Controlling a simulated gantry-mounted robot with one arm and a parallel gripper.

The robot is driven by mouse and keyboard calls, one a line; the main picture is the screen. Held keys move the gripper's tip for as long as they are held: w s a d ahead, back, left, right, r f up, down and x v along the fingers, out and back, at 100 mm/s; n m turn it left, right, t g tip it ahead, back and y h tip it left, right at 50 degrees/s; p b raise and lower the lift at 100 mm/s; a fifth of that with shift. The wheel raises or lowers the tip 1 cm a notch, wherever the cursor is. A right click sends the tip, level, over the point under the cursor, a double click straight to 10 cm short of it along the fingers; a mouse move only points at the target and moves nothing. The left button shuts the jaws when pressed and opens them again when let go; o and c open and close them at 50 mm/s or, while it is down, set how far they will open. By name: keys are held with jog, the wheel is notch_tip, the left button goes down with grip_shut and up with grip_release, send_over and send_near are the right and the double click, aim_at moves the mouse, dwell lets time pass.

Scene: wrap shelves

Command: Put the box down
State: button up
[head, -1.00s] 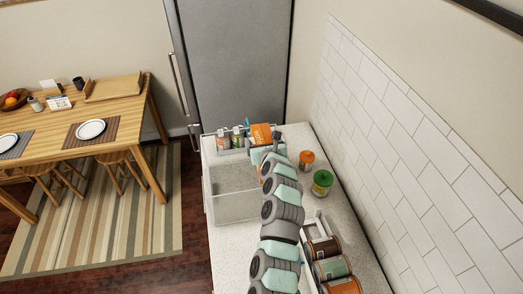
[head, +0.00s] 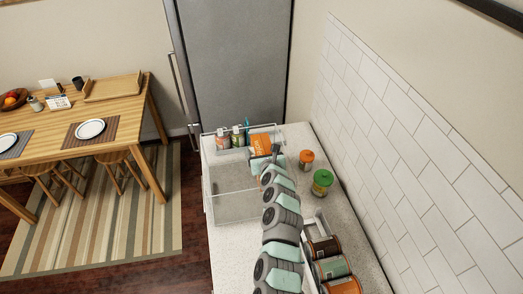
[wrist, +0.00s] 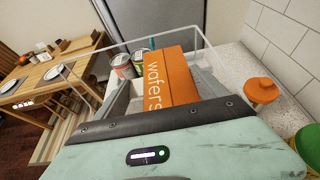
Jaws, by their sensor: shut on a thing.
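The orange box (head: 260,143), marked "wafers" in the wrist view (wrist: 170,76), is held tilted in my gripper (head: 262,158). My gripper is shut on it, with a grey finger on either side in the wrist view. The box is at the far right part of a clear bin (head: 236,206) on the counter, within the outline of its rim. Its lower end is hidden by my gripper, so I cannot tell whether it touches the bin floor.
Small jars (head: 237,137) stand in the bin's far left part, beside the box. An orange-lidded jar (head: 306,159) and a green-lidded jar (head: 322,182) stand right of the bin. Several cans (head: 331,267) lie in a white holder nearer. The bin's near part looks empty.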

jog(key=shift+f, duration=0.2)
jog(key=o, duration=2)
jog(key=shift+r, duration=0.65)
jog(key=shift+v, duration=5.95)
